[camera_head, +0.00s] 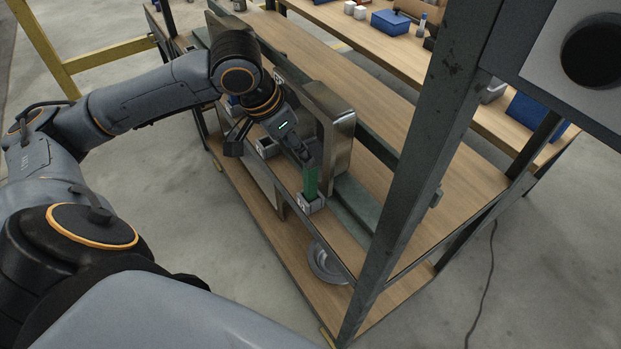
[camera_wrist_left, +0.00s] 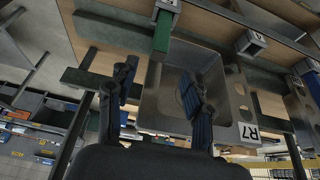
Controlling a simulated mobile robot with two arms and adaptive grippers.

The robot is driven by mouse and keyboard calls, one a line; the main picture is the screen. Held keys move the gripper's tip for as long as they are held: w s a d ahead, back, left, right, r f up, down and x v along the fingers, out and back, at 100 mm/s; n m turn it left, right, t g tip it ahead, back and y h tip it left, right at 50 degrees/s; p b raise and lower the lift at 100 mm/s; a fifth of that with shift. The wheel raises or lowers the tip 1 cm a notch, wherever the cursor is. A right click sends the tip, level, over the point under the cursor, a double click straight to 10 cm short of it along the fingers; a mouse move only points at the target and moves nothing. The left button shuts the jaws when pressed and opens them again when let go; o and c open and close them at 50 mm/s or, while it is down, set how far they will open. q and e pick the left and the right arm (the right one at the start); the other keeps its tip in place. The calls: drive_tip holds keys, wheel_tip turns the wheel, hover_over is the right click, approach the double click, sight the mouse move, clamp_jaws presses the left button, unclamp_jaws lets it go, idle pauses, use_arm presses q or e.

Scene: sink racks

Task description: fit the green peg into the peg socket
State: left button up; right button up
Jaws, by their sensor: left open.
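The green peg (camera_head: 311,182) stands with its lower end in a small pale block, the peg socket (camera_head: 311,203), at the front edge of the rack. The wrist view also shows the peg (camera_wrist_left: 162,33) and the labelled socket (camera_wrist_left: 168,5) at its top; how deep the peg sits is hidden. My left gripper (camera_head: 304,156) is just above the peg in the head view. In the wrist view its two fingers are spread apart, with nothing between them, and the peg is clear beyond the tips. My right gripper is not in view.
A metal sink basin (camera_wrist_left: 180,100) lies close beside the peg. Other labelled blocks (camera_head: 267,148) line the same edge. A dark upright post (camera_head: 425,150) stands to the right. A round metal dish (camera_head: 328,262) is on the lower shelf. A blue box (camera_head: 391,22) is on the far bench.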

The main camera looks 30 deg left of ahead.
sight(311, 166)
use_arm(q)
drive_tip(key=x, duration=0.7)
drive_tip(key=shift+d+f+p, duration=0.1)
drive_tip(key=shift+f+p, duration=0.1)
drive_tip(key=shift+p, duration=0.15)
drive_tip(key=shift+w+f, duration=0.25)
drive_tip(key=shift+f, duration=0.05)
drive_tip(key=shift+w+f, duration=0.1)
drive_tip(key=shift+f, duration=0.05)
drive_tip(key=c, duration=1)
clamp_jaws()
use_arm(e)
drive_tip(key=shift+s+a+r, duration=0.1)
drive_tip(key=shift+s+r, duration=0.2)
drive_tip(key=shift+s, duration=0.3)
